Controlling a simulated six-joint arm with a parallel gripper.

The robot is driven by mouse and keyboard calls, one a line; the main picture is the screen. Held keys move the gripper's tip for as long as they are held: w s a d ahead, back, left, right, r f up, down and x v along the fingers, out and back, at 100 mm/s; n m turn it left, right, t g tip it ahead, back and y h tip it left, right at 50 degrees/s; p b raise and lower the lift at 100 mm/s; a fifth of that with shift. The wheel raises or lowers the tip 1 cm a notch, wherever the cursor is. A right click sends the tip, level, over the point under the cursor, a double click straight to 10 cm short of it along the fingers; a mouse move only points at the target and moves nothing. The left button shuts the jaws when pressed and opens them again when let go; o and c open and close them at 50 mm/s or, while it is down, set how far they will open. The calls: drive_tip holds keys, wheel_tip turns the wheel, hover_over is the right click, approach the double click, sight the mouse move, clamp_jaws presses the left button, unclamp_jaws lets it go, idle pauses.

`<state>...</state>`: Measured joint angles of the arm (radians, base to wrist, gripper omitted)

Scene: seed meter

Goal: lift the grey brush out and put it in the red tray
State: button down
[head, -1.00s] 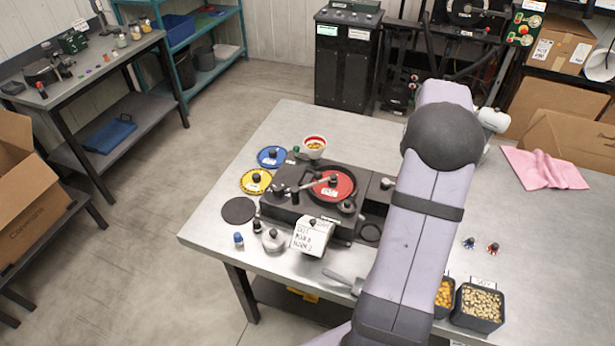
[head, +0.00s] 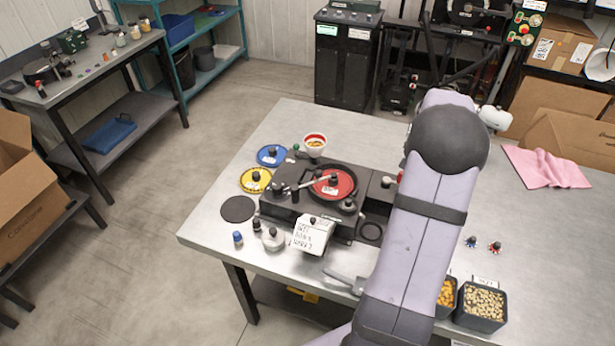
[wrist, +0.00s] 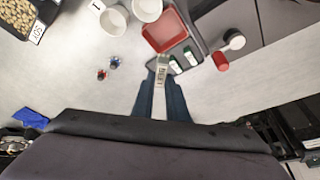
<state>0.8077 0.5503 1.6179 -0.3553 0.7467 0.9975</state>
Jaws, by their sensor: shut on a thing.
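In the wrist view, my gripper (wrist: 160,84) points at the bench with its two dark blue fingers close together. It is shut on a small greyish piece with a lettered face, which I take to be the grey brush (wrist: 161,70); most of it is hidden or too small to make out. The red tray (wrist: 159,43) lies just beyond the fingertips, near the top of the wrist view, and looks empty where it shows. In the head view, my arm hides the gripper, the brush and the tray.
Two green-and-white items (wrist: 175,66) stand right beside the fingertips. The seed meter (head: 300,205) is left of my arm; seed bins (head: 482,306) stand in front. A pink cloth (head: 545,169) lies right.

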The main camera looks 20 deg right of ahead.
drive_tip(key=shift+f+b, duration=1)
drive_tip(key=shift+f, duration=1)
drive_tip(key=c, duration=1.7)
unclamp_jaws()
drive_tip(key=shift+o, duration=0.2)
drive_tip(key=b+v, duration=0.2)
drive_tip(key=v, duration=0.5)
drive_tip(key=shift+r, duration=0.15)
